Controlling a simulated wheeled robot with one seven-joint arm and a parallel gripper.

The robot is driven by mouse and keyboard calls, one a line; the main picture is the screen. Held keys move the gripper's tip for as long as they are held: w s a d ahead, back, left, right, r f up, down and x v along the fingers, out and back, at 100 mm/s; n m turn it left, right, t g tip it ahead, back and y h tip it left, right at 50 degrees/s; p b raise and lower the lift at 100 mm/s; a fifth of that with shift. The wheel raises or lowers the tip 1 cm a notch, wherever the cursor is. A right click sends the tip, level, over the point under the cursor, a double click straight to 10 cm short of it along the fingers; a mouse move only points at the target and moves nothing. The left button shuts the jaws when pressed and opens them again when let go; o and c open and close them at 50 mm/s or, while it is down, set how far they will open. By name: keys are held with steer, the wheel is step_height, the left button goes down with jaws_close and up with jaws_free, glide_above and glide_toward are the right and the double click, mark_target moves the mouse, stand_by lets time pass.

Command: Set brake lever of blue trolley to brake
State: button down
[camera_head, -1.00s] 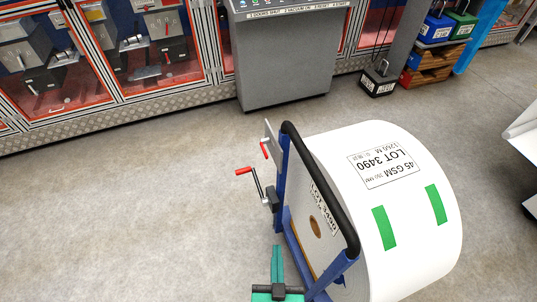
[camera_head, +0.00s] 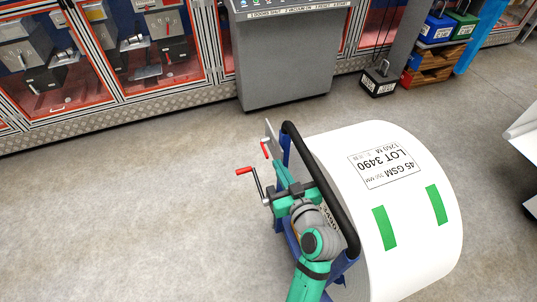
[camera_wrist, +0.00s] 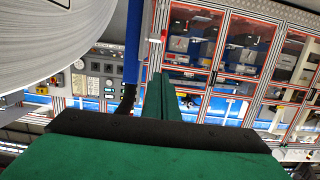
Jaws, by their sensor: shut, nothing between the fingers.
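The blue trolley (camera_head: 283,150) stands at lower centre in the head view, with a black push handle (camera_head: 318,185) and a large white roll (camera_head: 415,210). A bent rod with a red grip (camera_head: 244,171) sticks out on its left side. Another small red-tipped part (camera_head: 264,149) sits by a grey plate near the top of the frame. I cannot tell for sure which is the brake lever. My green gripper (camera_head: 278,168) is shut and empty beside the blue frame, close below that red-tipped part. In the wrist view the shut fingers (camera_wrist: 161,82) point past a blue post (camera_wrist: 133,45).
A grey control console (camera_head: 292,60) and glazed cabinets (camera_head: 110,50) line the back. A black weight block (camera_head: 379,80) stands on the floor at back right. The floor left of the trolley is clear.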

stand_by(0.3)
steer(key=w+a+f, duration=0.3)
steer(key=w+f, duration=0.2)
steer(key=w, duration=0.4)
steer(key=shift+w+f, duration=0.3)
steer(key=shift+f, duration=0.05)
steer(key=shift+f, duration=0.1)
